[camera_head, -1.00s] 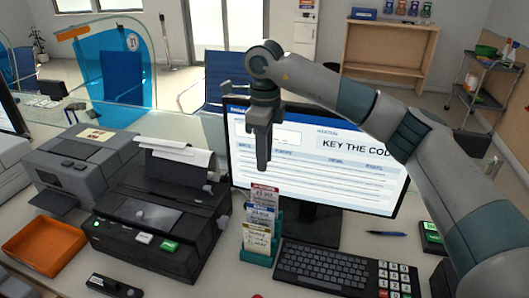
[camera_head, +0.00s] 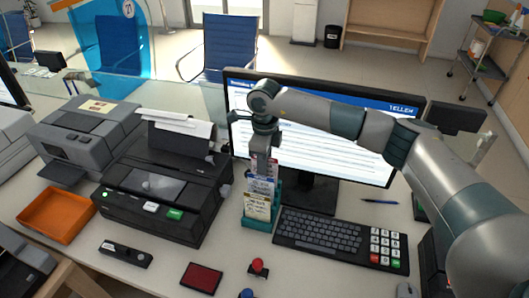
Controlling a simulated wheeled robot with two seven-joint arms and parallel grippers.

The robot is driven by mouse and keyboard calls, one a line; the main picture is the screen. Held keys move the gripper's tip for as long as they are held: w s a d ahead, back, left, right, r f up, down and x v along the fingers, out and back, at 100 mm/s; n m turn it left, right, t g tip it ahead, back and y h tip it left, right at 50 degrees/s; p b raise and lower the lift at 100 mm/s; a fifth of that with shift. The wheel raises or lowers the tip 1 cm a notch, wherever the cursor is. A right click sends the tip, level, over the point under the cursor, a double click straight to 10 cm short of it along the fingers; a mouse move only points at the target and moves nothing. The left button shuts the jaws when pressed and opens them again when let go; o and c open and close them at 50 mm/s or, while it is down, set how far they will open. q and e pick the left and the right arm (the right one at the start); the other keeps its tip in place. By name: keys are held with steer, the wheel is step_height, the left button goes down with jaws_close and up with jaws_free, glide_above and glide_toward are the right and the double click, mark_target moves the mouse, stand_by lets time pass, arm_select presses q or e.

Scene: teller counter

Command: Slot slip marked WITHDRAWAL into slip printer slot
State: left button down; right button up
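A teal slip holder (camera_head: 258,222) stands upright in front of the monitor. It holds slips in steps: a red-headed slip (camera_head: 271,170) at the back, a blue-headed slip (camera_head: 262,185) in the middle and a yellow-headed slip (camera_head: 257,207) in front. Their print is too small to read. My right gripper (camera_head: 261,172) points down at the back of the holder, overlapping the red-headed slip; contact and finger gap cannot be told. The black printer (camera_head: 150,222), with white paper at its top, stands left of the holder; its slot is not clear. My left gripper is out of view.
A monitor (camera_head: 310,135) stands behind the holder, with a keyboard (camera_head: 320,232) and keypad (camera_head: 388,245) to the right. A grey machine (camera_head: 70,150), orange tray (camera_head: 55,215), red pad (camera_head: 202,277) and red-topped stamp (camera_head: 258,267) lie around. A glass screen runs behind.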

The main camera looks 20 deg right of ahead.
steer(key=shift+f, duration=1.1)
jaws_close()
steer(key=shift+r, duration=0.15)
steer(key=shift+r+p, duration=2.25)
steer(key=shift+r, duration=3.4)
steer(key=shift+a, duration=0.1)
